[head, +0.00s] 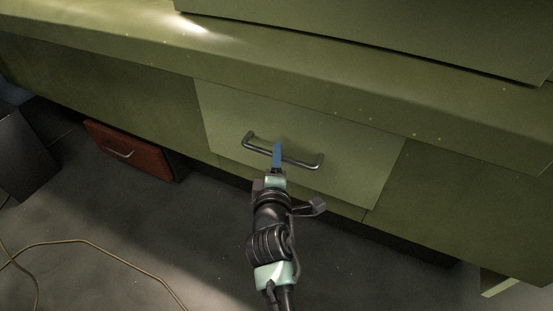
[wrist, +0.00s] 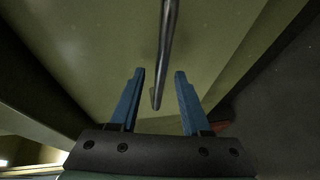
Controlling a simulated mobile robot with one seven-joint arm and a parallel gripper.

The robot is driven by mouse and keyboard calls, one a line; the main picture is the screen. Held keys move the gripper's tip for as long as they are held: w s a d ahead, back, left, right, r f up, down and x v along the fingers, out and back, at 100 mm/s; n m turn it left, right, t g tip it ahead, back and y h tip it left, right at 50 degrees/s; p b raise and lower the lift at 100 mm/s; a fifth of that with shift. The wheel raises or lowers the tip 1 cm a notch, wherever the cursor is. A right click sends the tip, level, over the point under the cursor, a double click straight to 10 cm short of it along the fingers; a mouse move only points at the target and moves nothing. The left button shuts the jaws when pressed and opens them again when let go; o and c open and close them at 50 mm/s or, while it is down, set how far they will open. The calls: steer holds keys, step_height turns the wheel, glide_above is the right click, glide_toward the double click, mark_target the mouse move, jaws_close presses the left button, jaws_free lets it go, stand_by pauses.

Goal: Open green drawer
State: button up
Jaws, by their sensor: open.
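The green drawer (head: 300,155) is a pale green front panel set in a darker green cart, and it looks shut. Its dark metal bar handle (head: 300,162) runs across the panel, tilted down to the right. My gripper (head: 277,150) is at the handle, near its middle. In the wrist view my gripper (wrist: 159,75) has its two blue fingers apart, with nothing held between them. The handle (wrist: 167,45) runs lengthwise in line with the gap between the fingers. I cannot tell whether a finger touches it.
A red drawer (head: 128,148) with its own handle sits low at the left. A dark box (head: 30,150) stands at the far left. A yellowish cable (head: 90,243) lies on the grey floor. The green worktop edge (head: 300,85) overhangs above the drawer. The floor in front is mostly clear.

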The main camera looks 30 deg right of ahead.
steer(key=shift+x, duration=1)
jaws_close()
stand_by(0.8)
